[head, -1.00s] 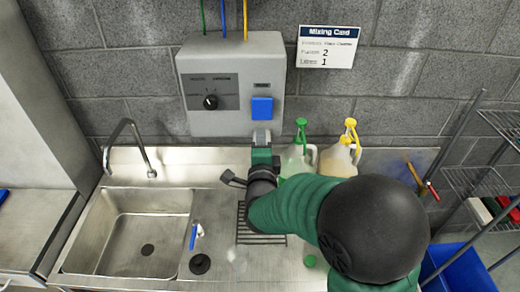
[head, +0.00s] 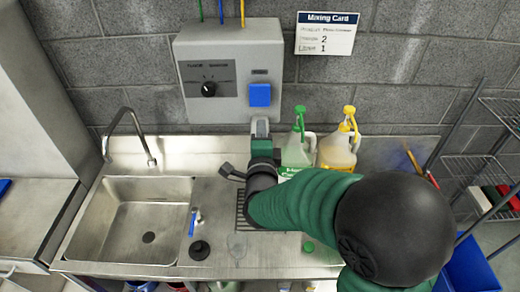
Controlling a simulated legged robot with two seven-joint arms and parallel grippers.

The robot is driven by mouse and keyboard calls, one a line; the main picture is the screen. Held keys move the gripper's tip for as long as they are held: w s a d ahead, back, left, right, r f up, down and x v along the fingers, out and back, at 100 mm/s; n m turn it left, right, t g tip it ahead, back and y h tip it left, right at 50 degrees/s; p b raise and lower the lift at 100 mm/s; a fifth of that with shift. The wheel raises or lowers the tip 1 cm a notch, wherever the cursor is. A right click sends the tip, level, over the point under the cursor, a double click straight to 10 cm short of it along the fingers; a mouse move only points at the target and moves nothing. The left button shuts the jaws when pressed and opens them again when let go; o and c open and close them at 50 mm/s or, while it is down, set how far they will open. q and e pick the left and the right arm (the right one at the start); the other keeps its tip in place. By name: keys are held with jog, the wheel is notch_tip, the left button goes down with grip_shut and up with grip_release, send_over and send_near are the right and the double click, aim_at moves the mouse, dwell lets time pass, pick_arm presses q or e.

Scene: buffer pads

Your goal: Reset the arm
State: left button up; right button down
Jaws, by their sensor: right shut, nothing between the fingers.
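My right arm comes in from the right with a green sleeve and a dark rounded elbow. My right gripper (head: 261,127) points up at the wall, just below the blue button (head: 260,95) of the grey dispenser box (head: 205,60). Its fingers are shut with nothing visible between them. I cannot tell whether the fingertips touch the box. My left gripper is not in view.
A steel sink (head: 135,220) with a faucet (head: 128,130) lies left. A green-capped jug (head: 297,152) and a yellow-capped jug (head: 338,152) stand behind my forearm. A wire rack (head: 495,150) and blue bin (head: 470,268) are right.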

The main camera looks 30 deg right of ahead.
jog(key=s+a+f+n+g+y+b, duration=0.1)
jog(key=a+f+n+g+y+b, duration=0.1)
jog(key=a+f+n+y, duration=0.5)
jog(key=s+a+f+n+g+y+b, duration=0.1)
jog(key=s+a+f+n+g+b, duration=0.15)
jog(key=f+n, duration=0.55)
jog(key=s+a+f+n+g+y+b, duration=0.1)
jog(key=s+a+f+n+g, duration=0.1)
jog(key=s+f+n+g, duration=0.6)
jog(key=s+f+n, duration=0.1)
jog(key=s+f, duration=0.4)
jog(key=s, duration=0.2)
jog(key=shift+a+f, duration=0.25)
jog(key=shift+f, duration=0.15)
